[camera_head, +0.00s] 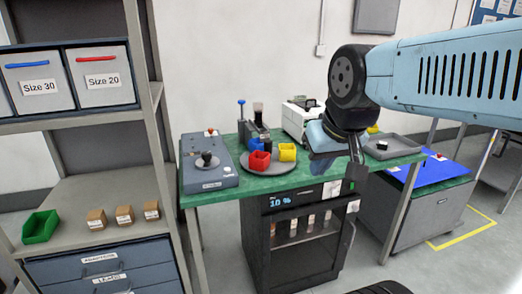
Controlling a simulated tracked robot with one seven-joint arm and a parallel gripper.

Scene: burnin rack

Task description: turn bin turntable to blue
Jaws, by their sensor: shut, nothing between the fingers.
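The bin turntable (271,175) is a grey disc on the green-topped bench. It carries a red bin (259,161) at the front, a yellow bin (287,153) at the right, and a blue bin (256,145) at the back left. The blue bin is partly hidden behind the red one. My gripper (355,180) points down at the bench's front edge, right of the turntable and apart from it. Its fingers are small and dark here; it is shut and empty.
A grey control box with a dark knob (207,159) stands left of the turntable. Behind are a press-like device (257,125) and a white machine (298,118). A grey tray (395,151) lies at right. A dark cabinet (290,270) stands below; shelves (70,190) fill the left.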

